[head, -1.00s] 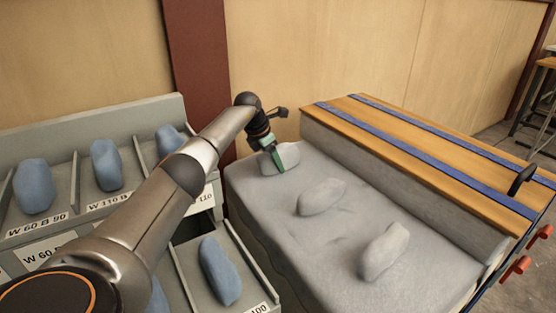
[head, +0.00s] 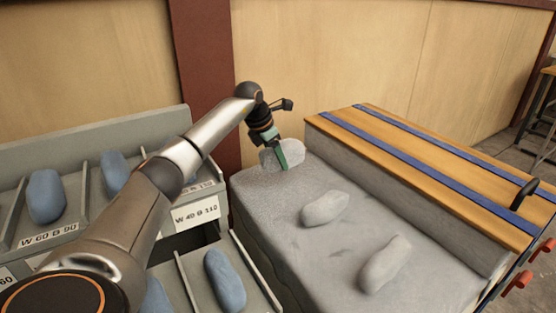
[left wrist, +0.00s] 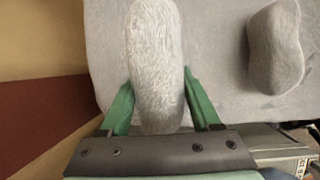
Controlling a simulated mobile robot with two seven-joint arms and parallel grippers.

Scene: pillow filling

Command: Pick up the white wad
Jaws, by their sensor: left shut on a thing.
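Three white wads show in the head view. My left gripper (head: 283,158) is shut on the farthest white wad (head: 296,151), near the back left corner of the grey padded surface (head: 262,200). In the left wrist view this wad (left wrist: 155,60) lies lengthwise between the two green fingers. The wad appears to be held a little above the surface. A second white wad (head: 325,208) lies in the middle, and it also shows in the left wrist view (left wrist: 275,48). A third white wad (head: 385,263) lies nearer the front. My right gripper is not in view.
Grey bins at the left hold blue wads (head: 225,280) and carry labels (head: 196,214). A wooden board with blue straps (head: 420,155) borders the grey surface on the right. A wooden wall (head: 330,55) stands behind.

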